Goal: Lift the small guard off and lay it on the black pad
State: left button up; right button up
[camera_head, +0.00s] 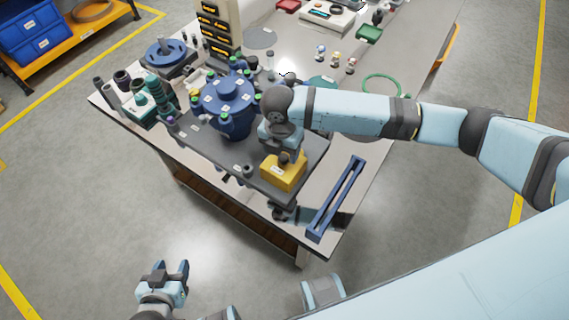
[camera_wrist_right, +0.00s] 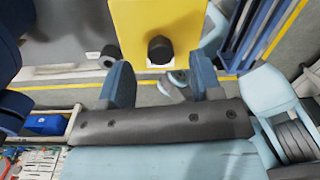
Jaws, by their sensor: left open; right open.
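The small guard looks to be the yellow block (camera_head: 283,172) with a black knob on top, at the front right corner of a dark plate (camera_head: 207,150) on the table. In the right wrist view the yellow guard (camera_wrist_right: 135,30) shows with its black knob (camera_wrist_right: 160,50). My right gripper (camera_wrist_right: 161,78) is open, its blue fingers on either side of the line to the knob, apart from it. In the head view my right wrist hides its fingers. My left gripper (camera_head: 171,268) is open and empty, low in front of the table. I cannot tell which surface is the black pad.
A blue round housing (camera_head: 228,100) with green-capped studs stands left of the guard. A long blue slotted rail (camera_head: 336,198) lies at the table's right front edge. A green ring (camera_head: 381,78) lies further back. Open floor lies in front of the table.

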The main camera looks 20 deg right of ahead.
aim_at(288, 161)
notch_tip(288, 161, down, 3)
jog(key=shift+s+d+r, duration=0.1)
jog(key=shift+r, duration=0.1)
grip_shut()
jog(key=shift+r, duration=0.1)
